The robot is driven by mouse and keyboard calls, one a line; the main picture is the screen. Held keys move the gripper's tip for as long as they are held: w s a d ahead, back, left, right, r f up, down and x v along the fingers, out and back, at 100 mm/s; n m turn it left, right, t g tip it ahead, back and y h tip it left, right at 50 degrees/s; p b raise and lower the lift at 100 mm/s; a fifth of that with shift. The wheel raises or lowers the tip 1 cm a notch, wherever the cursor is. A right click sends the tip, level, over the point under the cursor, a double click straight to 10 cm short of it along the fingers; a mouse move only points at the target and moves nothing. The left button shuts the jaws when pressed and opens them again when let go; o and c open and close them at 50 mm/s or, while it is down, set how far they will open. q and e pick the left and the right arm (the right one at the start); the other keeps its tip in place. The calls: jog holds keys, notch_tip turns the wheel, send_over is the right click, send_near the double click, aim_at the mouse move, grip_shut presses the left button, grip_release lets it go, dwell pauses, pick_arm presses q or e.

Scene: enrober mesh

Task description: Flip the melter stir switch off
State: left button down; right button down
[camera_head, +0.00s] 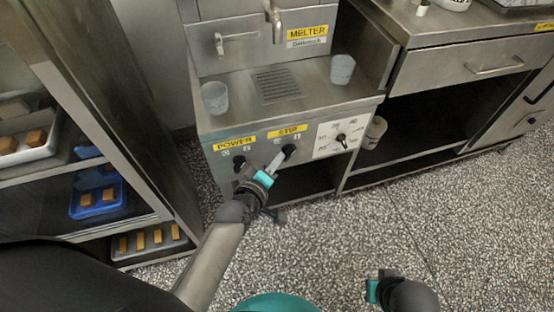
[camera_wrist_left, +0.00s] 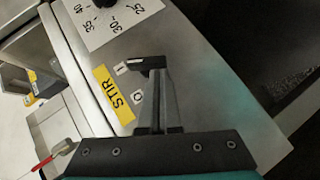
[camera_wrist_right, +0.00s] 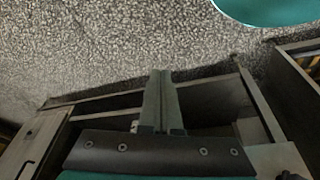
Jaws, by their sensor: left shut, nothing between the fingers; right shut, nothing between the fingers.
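The melter (camera_head: 262,110) is a steel unit with a yellow MELTER label. Its front panel has a yellow STIR label (camera_head: 288,131), which also shows in the left wrist view (camera_wrist_left: 114,95). The black stir switch (camera_head: 289,150) is under that label. In the left wrist view the switch (camera_wrist_left: 148,63) lies nearer the I mark than the O mark. My left gripper (camera_head: 279,158) is shut and empty, its fingertips right at the switch; I cannot tell if they touch. My right gripper (camera_head: 371,290) is shut and empty, low over the floor; its fingers show in the right wrist view (camera_wrist_right: 160,75).
A black POWER switch (camera_head: 239,162) is left of the stir switch, and a temperature dial (camera_head: 341,139) is right. Two cups (camera_head: 215,97) (camera_head: 342,69) stand on the melter ledge. A rack with trays (camera_head: 98,199) stands at left. The speckled floor at right is clear.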

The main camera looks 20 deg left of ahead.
pick_arm(q)
jog(key=shift+f, duration=0.1)
pick_arm(e)
jog(key=shift+w+a+r, duration=0.1)
jog(key=shift+w+r, duration=0.3)
jog(key=shift+r, duration=0.15)
jog(key=shift+r, duration=0.1)
